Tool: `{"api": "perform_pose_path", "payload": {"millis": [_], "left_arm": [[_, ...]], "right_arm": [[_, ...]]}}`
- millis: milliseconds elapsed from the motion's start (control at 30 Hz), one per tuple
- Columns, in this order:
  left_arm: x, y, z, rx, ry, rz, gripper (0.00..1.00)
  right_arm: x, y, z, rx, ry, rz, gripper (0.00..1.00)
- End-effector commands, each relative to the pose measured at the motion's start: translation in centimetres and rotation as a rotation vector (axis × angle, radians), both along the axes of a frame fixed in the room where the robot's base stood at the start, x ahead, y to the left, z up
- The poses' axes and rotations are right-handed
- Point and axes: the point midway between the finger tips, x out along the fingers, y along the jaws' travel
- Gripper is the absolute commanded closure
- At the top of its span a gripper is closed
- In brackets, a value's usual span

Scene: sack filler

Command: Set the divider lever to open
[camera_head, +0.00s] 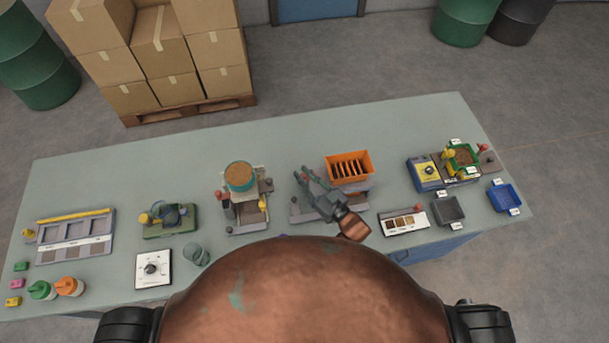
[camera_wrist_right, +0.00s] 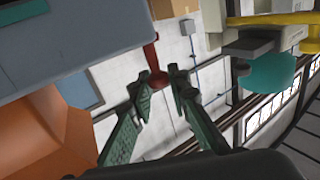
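The divider unit has an orange slotted hopper (camera_head: 348,167) on a grey base (camera_head: 300,214). A red lever with a round knob (camera_wrist_right: 158,78) hangs from a grey body (camera_wrist_right: 80,50) in the right wrist view. In the head view a red knob (camera_head: 304,169) shows at the unit's left side. My right gripper (camera_head: 305,177) reaches over the base there. In the wrist view its two green fingers (camera_wrist_right: 160,86) are spread, with the lever's knob at or just beyond the gap between the tips. I cannot tell whether they touch it. My left gripper is out of view.
A filler stand with a teal drum (camera_head: 240,177) stands left of the divider. A sample strip (camera_head: 404,221) and a dark grey tray (camera_head: 447,210) lie to the right. A yellow-and-blue device (camera_head: 426,174) stands further right. The table's back strip (camera_head: 200,140) is clear.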

Motion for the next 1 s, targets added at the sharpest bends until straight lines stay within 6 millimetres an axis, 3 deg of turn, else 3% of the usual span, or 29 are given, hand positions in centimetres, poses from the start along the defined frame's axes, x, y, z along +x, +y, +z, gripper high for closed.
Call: {"api": "perform_pose_path", "payload": {"millis": [233,567,767,1000], "left_arm": [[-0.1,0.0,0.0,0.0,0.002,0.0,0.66],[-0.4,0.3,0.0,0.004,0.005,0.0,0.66],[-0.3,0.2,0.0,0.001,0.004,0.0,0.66],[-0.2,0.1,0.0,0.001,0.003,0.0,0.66]], "right_arm": [[0.1,0.0,0.2,0.002,-0.002,0.001,0.66],[-0.2,-0.2,0.1,0.001,-0.001,0.0,0.66],[-2.2,-2.0,0.0,0.0,0.0,0.0,0.66],[-6.1,-5.3,0.0,0.0,0.0,0.0,0.66]]}}
